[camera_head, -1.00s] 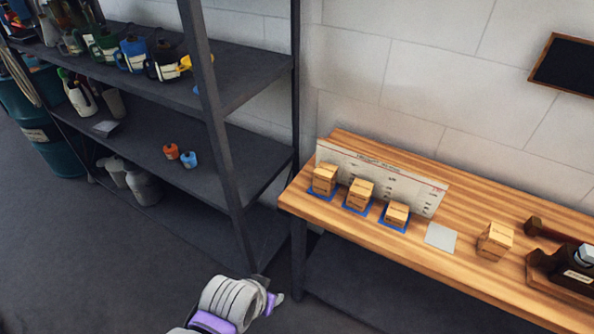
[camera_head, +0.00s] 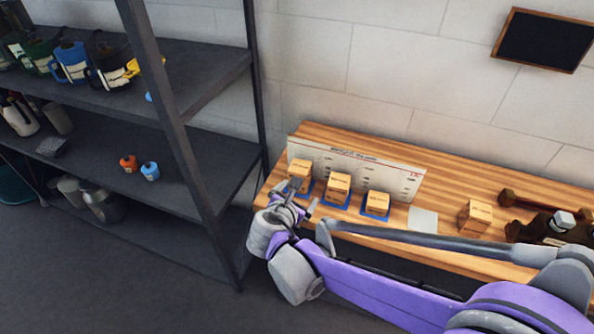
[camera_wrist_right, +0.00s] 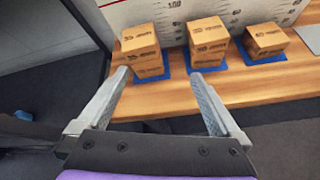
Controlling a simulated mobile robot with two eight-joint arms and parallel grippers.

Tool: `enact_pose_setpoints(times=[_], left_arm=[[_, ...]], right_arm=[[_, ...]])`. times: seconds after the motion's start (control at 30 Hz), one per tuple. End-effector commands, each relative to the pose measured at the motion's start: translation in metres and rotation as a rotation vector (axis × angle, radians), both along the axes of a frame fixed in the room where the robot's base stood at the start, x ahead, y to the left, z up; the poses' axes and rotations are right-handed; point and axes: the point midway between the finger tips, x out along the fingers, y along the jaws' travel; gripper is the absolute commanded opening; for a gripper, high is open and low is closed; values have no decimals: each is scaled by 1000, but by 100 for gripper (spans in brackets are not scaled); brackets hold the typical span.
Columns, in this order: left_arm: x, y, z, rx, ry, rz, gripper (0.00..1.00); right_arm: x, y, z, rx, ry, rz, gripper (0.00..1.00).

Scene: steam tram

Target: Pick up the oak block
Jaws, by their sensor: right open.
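Three wooden blocks stand on blue pads along the bench's back left: a left one (camera_head: 300,171), a middle one (camera_head: 338,187) and a right one (camera_head: 377,204). A fourth block (camera_head: 475,216) stands apart to the right. Their labels are too small to read, so I cannot tell which is oak. My right gripper (camera_head: 301,206) is open and empty at the bench's front left edge. In the right wrist view its fingers (camera_wrist_right: 160,75) point at the bench, short of the left block (camera_wrist_right: 140,45) and middle block (camera_wrist_right: 208,42). My left gripper is out of view.
A white scale board (camera_head: 400,180) stands behind the blocks. A grey plate (camera_head: 423,219) and dark tools (camera_head: 545,229) lie on the wooden bench (camera_head: 450,178). A dark metal shelf (camera_head: 215,165) stands to the left. My right arm covers much of the bench's front.

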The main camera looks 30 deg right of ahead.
Motion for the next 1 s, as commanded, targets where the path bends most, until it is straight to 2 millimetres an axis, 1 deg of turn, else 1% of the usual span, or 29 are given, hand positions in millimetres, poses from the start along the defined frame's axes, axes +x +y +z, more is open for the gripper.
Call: enact_pose_setpoints(times=[0.03, 0.1, 0.23, 0.5, 0.67, 0.9, 1.0], left_arm=[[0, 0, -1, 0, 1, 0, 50], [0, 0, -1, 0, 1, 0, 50], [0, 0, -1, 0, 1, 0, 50], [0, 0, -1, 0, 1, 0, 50], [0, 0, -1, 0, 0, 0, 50], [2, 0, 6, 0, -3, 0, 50], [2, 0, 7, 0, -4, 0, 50]], right_arm=[[11, 2, 1, -94, 36, 51, 100], [22, 3, 5, -203, 80, 104, 100], [35, -2, 5, -297, 121, 144, 100], [61, -30, -9, -304, 125, 145, 100], [68, -36, -13, -303, 124, 147, 100], [94, -56, -23, -302, 123, 144, 100], [101, -63, -28, -302, 123, 146, 100]])
